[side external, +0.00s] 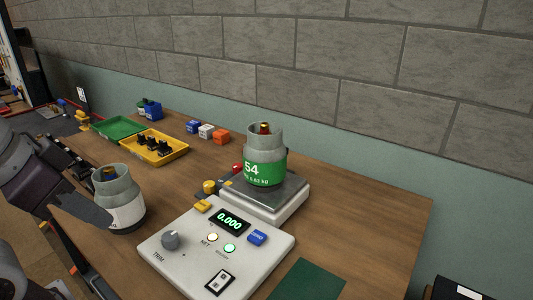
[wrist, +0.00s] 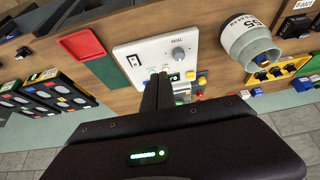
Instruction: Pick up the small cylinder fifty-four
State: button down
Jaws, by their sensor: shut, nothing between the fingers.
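The cylinder fifty-four (side external: 265,168) stands upright on the scale's metal plate (side external: 285,196). It is grey with a green band reading "54", and a gold and dark fitting shows in its open top. I cannot make it out in the wrist view, where my gripper body covers much of the lower part. My gripper (side external: 107,216) is at the left of the side view, away from cylinder fifty-four, its dark finger overlapping a second grey cylinder (side external: 125,212). I cannot tell whether they touch. In the wrist view my gripper (wrist: 160,78) is shut and empty over the control box.
The second cylinder has a white label reading "55" in the wrist view (wrist: 245,38). The control box (side external: 185,262) displays 0.000. A yellow tray (side external: 160,158), a green tray (side external: 112,127) and small blocks (side external: 206,131) lie behind. Wood is clear right of the scale.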

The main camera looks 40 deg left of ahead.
jog(key=c, duration=2.2)
grip_release()
grip_release()
